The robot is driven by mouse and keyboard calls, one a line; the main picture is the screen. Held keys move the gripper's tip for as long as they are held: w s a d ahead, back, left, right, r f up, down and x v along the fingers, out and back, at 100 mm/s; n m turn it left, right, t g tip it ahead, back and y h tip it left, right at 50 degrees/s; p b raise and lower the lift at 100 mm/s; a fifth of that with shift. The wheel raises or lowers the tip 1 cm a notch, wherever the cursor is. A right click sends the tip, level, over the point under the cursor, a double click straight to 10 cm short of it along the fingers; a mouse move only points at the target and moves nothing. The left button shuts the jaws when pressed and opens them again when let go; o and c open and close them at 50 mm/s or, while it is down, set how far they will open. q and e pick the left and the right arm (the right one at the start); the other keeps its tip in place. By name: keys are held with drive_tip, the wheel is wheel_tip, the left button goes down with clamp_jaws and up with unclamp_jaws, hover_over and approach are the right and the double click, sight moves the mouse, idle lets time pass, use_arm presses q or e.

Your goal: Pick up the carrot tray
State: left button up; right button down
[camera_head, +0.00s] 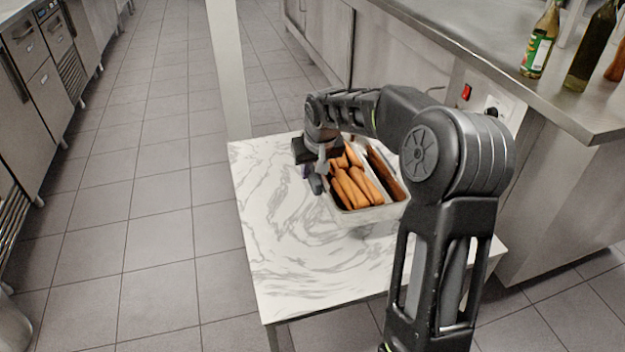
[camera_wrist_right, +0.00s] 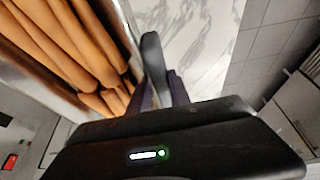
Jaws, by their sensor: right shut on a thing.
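The carrot tray (camera_head: 365,214) is a metal tray holding several orange carrots (camera_head: 355,188). It is at the right part of the marble-topped table, partly hidden behind my right arm. My right gripper (camera_head: 318,182) is at the tray's left side, shut on its rim. In the right wrist view the tray's rim (camera_wrist_right: 130,22) runs down to the fingers (camera_wrist_right: 157,82), with carrots (camera_wrist_right: 70,45) on one side and marble on the other. I cannot tell whether the tray is clear of the table. My left gripper is not in view.
The marble table (camera_head: 285,255) has free room left of and in front of the tray. A steel counter (camera_head: 480,50) with bottles (camera_head: 541,40) stands at the right. A white post (camera_head: 229,70) rises behind the table. Tiled floor is open at the left.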

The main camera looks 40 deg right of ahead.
drive_tip(key=shift+r, duration=0.35)
drive_tip(key=shift+a, duration=0.1)
idle(0.3)
drive_tip(key=s+a+r+n, duration=0.1)
drive_tip(key=a+r+n, duration=0.1)
drive_tip(key=a, duration=0.9)
drive_tip(key=s+a+r+n+y, duration=0.1)
drive_tip(key=a+r, duration=0.1)
drive_tip(key=a, duration=1)
drive_tip(key=shift+n, duration=0.4)
drive_tip(key=shift+a, duration=0.1)
